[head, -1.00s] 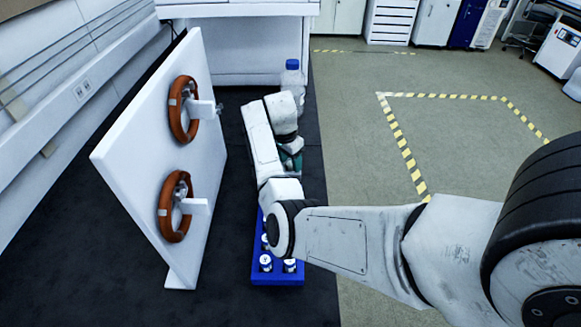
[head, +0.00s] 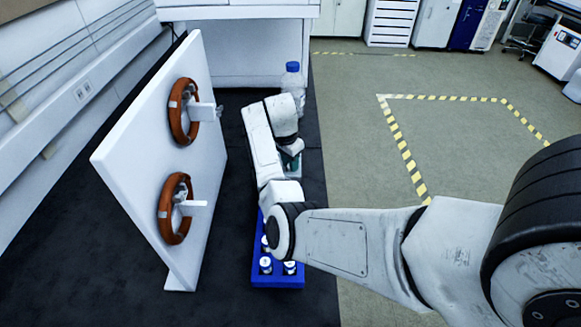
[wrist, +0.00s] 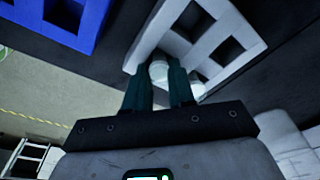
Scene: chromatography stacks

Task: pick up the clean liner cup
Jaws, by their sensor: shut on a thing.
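My gripper (wrist: 159,82) has two dark green fingers and is shut on a small white cup (wrist: 158,69), which shows between the fingertips in the wrist view. The cup is at the edge of a white rack (wrist: 222,42) with square openings. I cannot tell whether it still touches the rack. Another white rounded piece (wrist: 196,87) shows just right of the right finger. In the head view my gripper (head: 291,162) is mostly hidden behind my arm, above the white rack (head: 294,174); the held cup is not visible there.
A blue rack (head: 277,281) with several white-capped vials stands nearer, partly behind my arm. A clear bottle with a blue cap (head: 292,66) stands behind the gripper. A white upright panel with two orange-brown coils (head: 174,208) stands left. Dark bench surface is clear between panel and racks.

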